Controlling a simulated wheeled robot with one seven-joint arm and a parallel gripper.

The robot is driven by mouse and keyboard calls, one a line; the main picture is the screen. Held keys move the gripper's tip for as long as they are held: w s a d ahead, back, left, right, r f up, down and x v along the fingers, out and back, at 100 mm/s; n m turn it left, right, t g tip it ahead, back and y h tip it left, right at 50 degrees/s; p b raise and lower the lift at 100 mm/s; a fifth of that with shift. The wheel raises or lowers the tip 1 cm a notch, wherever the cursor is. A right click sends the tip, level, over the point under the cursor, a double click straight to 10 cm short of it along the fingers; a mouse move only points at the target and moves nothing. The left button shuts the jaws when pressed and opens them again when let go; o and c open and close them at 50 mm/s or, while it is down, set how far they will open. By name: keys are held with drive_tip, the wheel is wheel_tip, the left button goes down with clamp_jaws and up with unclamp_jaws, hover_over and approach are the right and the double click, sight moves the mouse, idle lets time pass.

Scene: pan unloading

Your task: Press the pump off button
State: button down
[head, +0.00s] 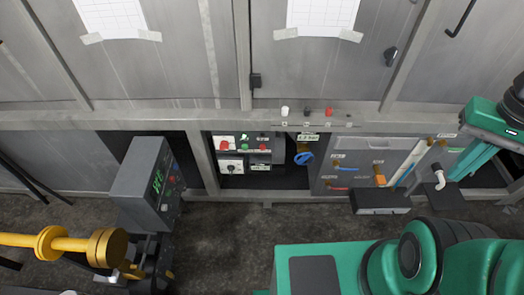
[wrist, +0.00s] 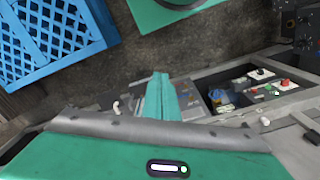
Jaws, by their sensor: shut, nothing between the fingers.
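The control panel (head: 245,155) sits in a recess under the ledge in the head view, left of centre. It has small red and green buttons, among them a red one (head: 262,135), and rotary switches. Their labels are too small to read, so I cannot tell which is pump off. The panel also shows in the wrist view at the right, with a red knob (wrist: 285,83). My gripper (wrist: 161,76) is shut and empty, with its teal fingers together. In the head view my gripper (head: 456,177) is at the far right, well apart from the panel.
The ledge carries white (head: 284,111), black (head: 307,111) and red (head: 329,112) knobs. A blue valve handle (head: 303,158) is right of the panel. A grey display box (head: 144,184) stands left. A blue crate (wrist: 50,40) is in the wrist view. Floor between is clear.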

drive_tip(key=w+a+f+n+t+h, duration=0.1)
drive_tip(key=w+a+f+n, duration=0.25)
drive_tip(key=w, duration=0.45)
drive_tip(key=w+a+f+n+t, duration=0.1)
drive_tip(key=w+a+f+n, duration=0.1)
drive_tip(key=w+f+n, duration=0.4)
drive_tip(key=w+a+f+n+t+h, duration=0.15)
drive_tip(key=w+f, duration=0.25)
drive_tip(key=w, duration=0.5)
drive_tip(key=w+a+f+n+t+y, duration=0.1)
drive_tip(key=a+f+n+y, duration=0.1)
drive_tip(key=a+f, duration=0.3)
drive_tip(key=w+a+f+n+t+y, duration=0.1)
drive_tip(key=a+f+n, duration=0.3)
drive_tip(key=a, duration=1)
drive_tip(key=w+a+f+n+t+y, duration=0.1)
drive_tip(key=a+f+n+y, duration=0.2)
drive_tip(key=a+f, duration=0.5)
drive_tip(key=shift+w+a+f+n, duration=0.25)
drive_tip(key=shift+w+a+n, duration=0.2)
drive_tip(key=shift+a, duration=0.45)
